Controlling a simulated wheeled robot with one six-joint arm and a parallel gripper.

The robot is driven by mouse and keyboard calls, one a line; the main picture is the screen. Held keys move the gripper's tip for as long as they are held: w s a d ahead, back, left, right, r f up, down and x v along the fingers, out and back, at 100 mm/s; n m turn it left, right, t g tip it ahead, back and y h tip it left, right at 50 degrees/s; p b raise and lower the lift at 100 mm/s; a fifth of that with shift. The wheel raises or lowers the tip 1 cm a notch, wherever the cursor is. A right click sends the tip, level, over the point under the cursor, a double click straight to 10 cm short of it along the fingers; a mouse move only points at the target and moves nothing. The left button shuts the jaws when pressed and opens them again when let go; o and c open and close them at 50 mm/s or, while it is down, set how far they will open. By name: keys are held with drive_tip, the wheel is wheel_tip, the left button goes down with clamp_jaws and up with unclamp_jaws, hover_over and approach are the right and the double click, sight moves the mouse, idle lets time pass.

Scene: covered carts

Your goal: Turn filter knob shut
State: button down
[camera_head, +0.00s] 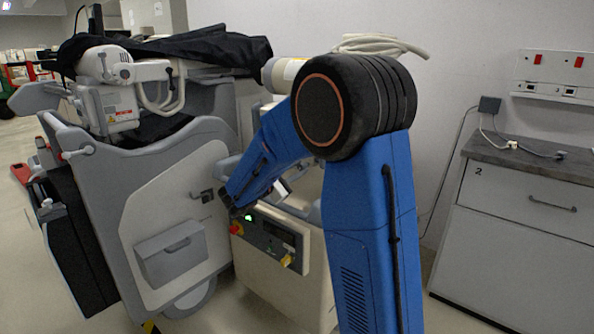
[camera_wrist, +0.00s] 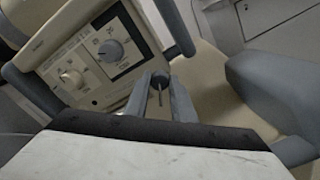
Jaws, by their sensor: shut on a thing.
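In the wrist view, my gripper (camera_wrist: 159,84) has its two grey fingers on either side of a small dark round knob (camera_wrist: 160,77) with a thin stem, and is shut on it. I cannot read a label there, so I cannot tell whether this is the filter knob. To its left is a light control panel (camera_wrist: 88,62) with a large dark grey dial (camera_wrist: 110,50) and a smaller beige dial (camera_wrist: 72,78); both are apart from the fingers.
In the head view, the beige cart has a front panel (camera_head: 270,238) with a red button (camera_head: 236,229) and a yellow part (camera_head: 287,261). A grey cart (camera_head: 165,205) stands close on the left. A drawer cabinet (camera_head: 525,225) stands at right. Grey handle bars flank the panel in the wrist view.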

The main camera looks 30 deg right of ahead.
drive_tip(key=m, duration=0.3)
drive_tip(key=shift+m, duration=0.3)
drive_tip(key=shift+f+m, duration=0.1)
drive_tip(key=shift+m, duration=1.7)
drive_tip(key=c, duration=1.5)
unclamp_jaws()
drive_tip(key=v, duration=1.7)
drive_tip(key=shift+s+a, duration=0.15)
